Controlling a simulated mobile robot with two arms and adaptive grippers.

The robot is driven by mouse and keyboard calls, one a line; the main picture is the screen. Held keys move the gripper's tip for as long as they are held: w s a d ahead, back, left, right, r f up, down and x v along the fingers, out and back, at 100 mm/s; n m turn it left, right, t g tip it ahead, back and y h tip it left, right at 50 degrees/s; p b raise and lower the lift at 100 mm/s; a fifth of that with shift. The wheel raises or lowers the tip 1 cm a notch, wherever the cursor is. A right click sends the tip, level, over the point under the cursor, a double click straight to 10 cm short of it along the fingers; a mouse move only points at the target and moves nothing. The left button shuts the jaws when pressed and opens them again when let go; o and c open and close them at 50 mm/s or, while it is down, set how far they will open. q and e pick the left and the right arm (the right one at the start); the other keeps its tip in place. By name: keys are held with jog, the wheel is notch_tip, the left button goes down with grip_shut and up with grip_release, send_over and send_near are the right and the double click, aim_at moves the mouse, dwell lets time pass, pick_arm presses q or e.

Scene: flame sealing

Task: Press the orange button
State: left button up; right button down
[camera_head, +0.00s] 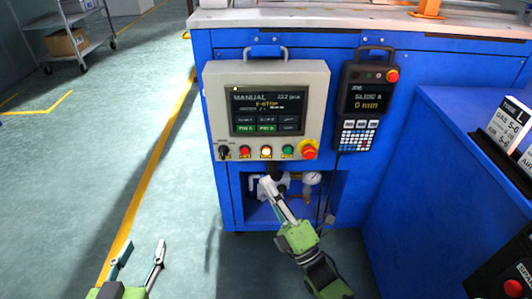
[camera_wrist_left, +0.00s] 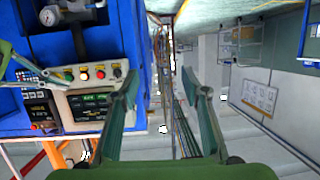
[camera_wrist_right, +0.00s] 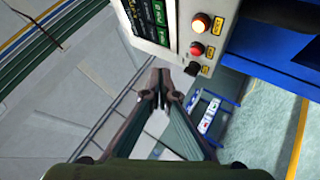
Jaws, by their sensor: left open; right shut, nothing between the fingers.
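The orange button (camera_head: 266,152) glows in the middle of the row under the screen of the grey control panel (camera_head: 212,120). It also shows lit near the top of the right wrist view (camera_wrist_right: 201,24) and, upside down, in the left wrist view (camera_wrist_left: 84,74). My right gripper (camera_head: 268,183) is shut and empty, in view just below the panel and the button, apart from the button. Its closed fingers (camera_wrist_right: 158,75) show in the right wrist view. My left gripper (camera_head: 144,246) is open and empty, low on the left over the floor.
A red button (camera_head: 245,151) and black selector (camera_head: 223,152) sit left of the orange one; a green button (camera_head: 287,152) and red emergency stop (camera_head: 309,149) sit right. A handheld pendant (camera_head: 362,100) hangs beside the panel. A gauge (camera_head: 312,178) is in the recess below.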

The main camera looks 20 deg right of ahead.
aim_at(266, 151)
pick_arm(q)
notch_tip(266, 151, up, 19)
jog(key=s+d+t+h+b, duration=0.2)
jog(key=t+h+b, duration=0.1)
jog(key=t, duration=0.7)
jog(key=shift+f+b, duration=0.2)
jog(key=shift+b, duration=0.15)
pick_arm(e)
jog(key=w+d, duration=0.2)
jog(key=w, duration=0.6)
jog(key=shift+d, duration=0.15)
pick_arm(q)
jog(key=shift+s+a+h, duration=0.1)
jog(key=shift+h, duration=0.2)
jog(key=shift+s+r+t+h, duration=0.3)
jog(key=shift+s+r+t, duration=0.2)
jog(key=shift+r, duration=0.35)
pick_arm(e)
jog(key=shift+w+d, duration=0.15)
jog(key=shift+w, duration=0.2)
